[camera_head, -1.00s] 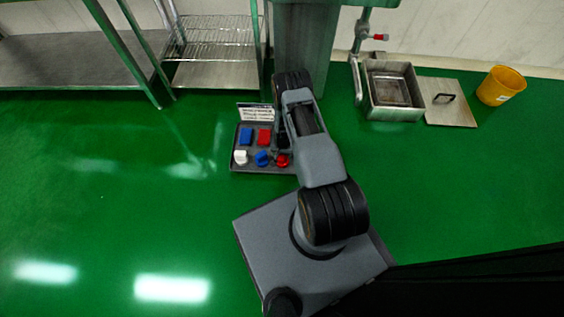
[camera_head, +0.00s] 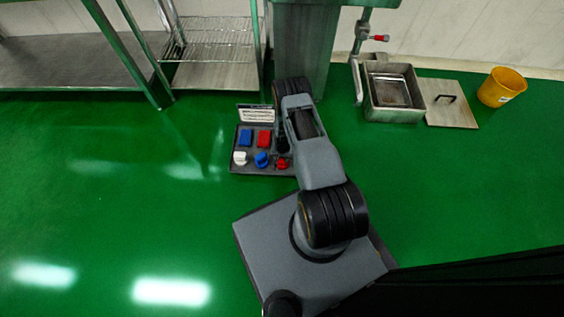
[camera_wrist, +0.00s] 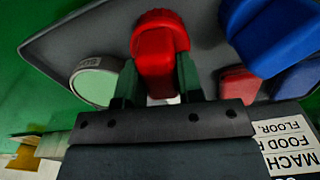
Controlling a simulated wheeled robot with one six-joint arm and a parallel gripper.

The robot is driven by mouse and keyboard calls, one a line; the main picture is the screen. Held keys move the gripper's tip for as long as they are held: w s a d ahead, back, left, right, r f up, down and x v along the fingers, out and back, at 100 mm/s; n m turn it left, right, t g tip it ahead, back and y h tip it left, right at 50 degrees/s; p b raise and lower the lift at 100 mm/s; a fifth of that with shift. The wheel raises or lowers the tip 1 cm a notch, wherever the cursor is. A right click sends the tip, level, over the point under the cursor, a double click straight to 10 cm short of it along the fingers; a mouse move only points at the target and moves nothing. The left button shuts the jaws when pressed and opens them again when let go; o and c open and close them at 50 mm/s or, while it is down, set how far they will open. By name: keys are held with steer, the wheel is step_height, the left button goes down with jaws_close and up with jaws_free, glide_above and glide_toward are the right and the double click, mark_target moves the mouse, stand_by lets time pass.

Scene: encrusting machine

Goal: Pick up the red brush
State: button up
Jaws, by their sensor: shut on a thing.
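The red brush (camera_wrist: 160,42) stands in the grey tray, with its rounded top towards the top of the wrist view. My gripper (camera_wrist: 158,82) is shut on it, one dark finger on each side of its narrower part. In the head view the red brush (camera_head: 283,164) is at the front right of the tray, partly covered by my gripper. I cannot tell whether it is lifted off the tray.
The grey tray (camera_head: 262,171) also holds a blue brush (camera_head: 262,159), a white brush (camera_head: 240,158), a blue block (camera_head: 246,137) and a red block (camera_head: 264,137). A round pale-topped container (camera_wrist: 94,82) is beside the gripper. A sign (camera_head: 256,114) stands behind.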

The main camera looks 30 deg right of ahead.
steer(key=shift+r, duration=0.1)
steer(key=shift+r+p, duration=0.3)
steer(key=shift+r, duration=0.2)
step_height(320, 180, up, 3)
steer(key=shift+f+p, duration=0.15)
steer(key=shift+p, duration=0.5)
steer(key=s+d+r+p, duration=0.5)
steer(key=s+d+r, duration=0.4)
steer(key=s, duration=0.1)
steer(key=shift+d+p, duration=0.35)
steer(key=shift+p, duration=0.05)
